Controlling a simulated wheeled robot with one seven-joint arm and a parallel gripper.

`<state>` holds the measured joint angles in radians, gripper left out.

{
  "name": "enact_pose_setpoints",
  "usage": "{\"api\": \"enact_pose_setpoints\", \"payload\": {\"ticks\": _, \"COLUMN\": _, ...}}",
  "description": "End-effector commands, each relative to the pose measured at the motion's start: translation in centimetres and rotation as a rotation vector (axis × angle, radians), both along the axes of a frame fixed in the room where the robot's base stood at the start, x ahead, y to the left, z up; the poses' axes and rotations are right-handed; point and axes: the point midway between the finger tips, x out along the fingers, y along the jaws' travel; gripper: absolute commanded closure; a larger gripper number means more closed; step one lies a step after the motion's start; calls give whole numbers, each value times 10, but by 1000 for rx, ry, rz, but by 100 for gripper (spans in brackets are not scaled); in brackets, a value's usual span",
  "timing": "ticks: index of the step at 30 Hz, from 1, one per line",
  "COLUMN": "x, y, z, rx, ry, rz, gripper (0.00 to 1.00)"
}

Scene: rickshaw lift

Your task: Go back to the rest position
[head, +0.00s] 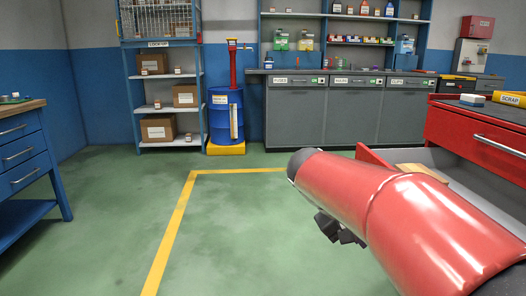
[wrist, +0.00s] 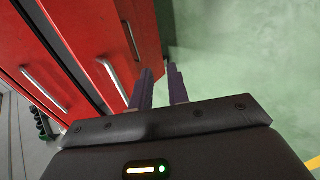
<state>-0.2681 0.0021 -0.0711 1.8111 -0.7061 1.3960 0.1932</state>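My red arm reaches in from the lower right in the head view. My gripper (head: 338,230) shows there only as a dark shape below the arm, partly hidden by it. In the wrist view my gripper (wrist: 159,72) has two purple-grey fingers with a narrow gap between them and nothing held. The fingers point along the side of a red drawer cabinet (wrist: 88,40), over the green floor (wrist: 230,60).
A red workbench (head: 470,130) stands close on the right, with a grey tray (head: 440,158) beside it. A blue drawer bench (head: 25,155) is at the left. A blue drum (head: 222,120), shelves and grey cabinets line the back. The floor at middle left is clear.

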Motion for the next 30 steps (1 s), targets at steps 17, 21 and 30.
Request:
{"api": "enact_pose_setpoints", "payload": {"ticks": 17, "x": -177, "y": 50, "z": -29, "rx": 681, "ry": -371, "rz": 26, "gripper": 83}}
{"api": "enact_pose_setpoints", "payload": {"ticks": 21, "x": -183, "y": 54, "z": -33, "rx": 711, "ry": -401, "rz": 22, "gripper": 83}}
{"api": "enact_pose_setpoints", "payload": {"ticks": 30, "x": -183, "y": 54, "z": -34, "rx": 712, "ry": -401, "rz": 22, "gripper": 83}}
